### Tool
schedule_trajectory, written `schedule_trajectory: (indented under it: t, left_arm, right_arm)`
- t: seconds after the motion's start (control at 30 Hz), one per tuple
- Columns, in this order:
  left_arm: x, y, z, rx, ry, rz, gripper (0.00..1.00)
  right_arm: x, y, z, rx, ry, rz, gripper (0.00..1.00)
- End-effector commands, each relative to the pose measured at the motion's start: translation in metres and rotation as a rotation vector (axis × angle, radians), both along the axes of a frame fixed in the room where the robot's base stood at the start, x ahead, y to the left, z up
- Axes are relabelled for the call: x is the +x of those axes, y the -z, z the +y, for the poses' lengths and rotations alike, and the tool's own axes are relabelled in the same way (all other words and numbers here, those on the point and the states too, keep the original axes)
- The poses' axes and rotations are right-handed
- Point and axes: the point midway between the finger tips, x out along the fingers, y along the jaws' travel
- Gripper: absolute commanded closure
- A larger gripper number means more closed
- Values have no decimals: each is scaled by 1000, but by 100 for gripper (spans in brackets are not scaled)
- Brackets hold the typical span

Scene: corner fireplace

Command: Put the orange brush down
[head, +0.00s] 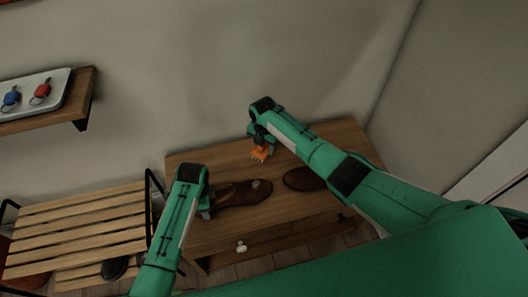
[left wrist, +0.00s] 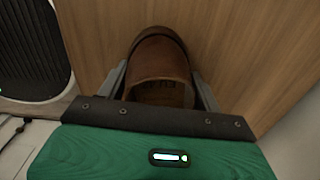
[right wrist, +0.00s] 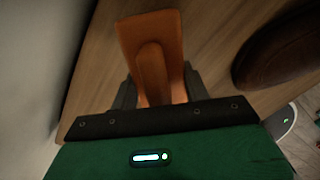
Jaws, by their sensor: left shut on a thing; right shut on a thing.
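The orange brush (head: 261,154) is at the back of the wooden cabinet top (head: 215,160). My right gripper (head: 260,143) is shut on it. In the right wrist view the brush (right wrist: 150,45) sits between the fingers, over the wood; I cannot tell if it touches the top. My left gripper (head: 208,207) is shut on the heel end of a brown shoe (head: 236,195) on the cabinet top. In the left wrist view the shoe's heel opening (left wrist: 160,75) is between the fingers. A second brown shoe (head: 301,179) lies to the right, partly hidden by my right arm.
A slatted bench (head: 80,225) stands on the left, with a dark shoe (head: 114,268) on its lower level. A wall shelf (head: 85,98) holds a white tray (head: 60,78) with blue keys (head: 11,99) and red keys (head: 41,91). The cabinet's back left is clear.

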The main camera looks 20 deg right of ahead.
Motion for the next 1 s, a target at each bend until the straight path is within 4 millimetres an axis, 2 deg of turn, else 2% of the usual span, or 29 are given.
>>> schedule_trajectory:
  t: [0.1,0.3,0.7,0.73,0.8,0.83,1.0]
  left_arm:
    - [0,0,0,0,1,0,68]
    - [0,0,0,0,1,0,68]
    - [0,0,0,-1,1,0,68]
    - [0,0,0,-1,1,0,68]
    - [0,0,0,-1,1,0,68]
    - [0,0,0,-1,1,0,68]
    - [0,0,0,-1,1,-1,68]
  right_arm:
    - [-1,16,1,0,1,3,78]
    - [-1,35,1,-1,1,2,78]
    - [-1,39,0,0,1,1,78]
    - [-1,39,0,-1,1,1,49]
    - [-1,39,0,-1,1,1,35]
    - [-1,39,0,-1,1,1,31]
    - [-1,39,0,0,1,1,31]
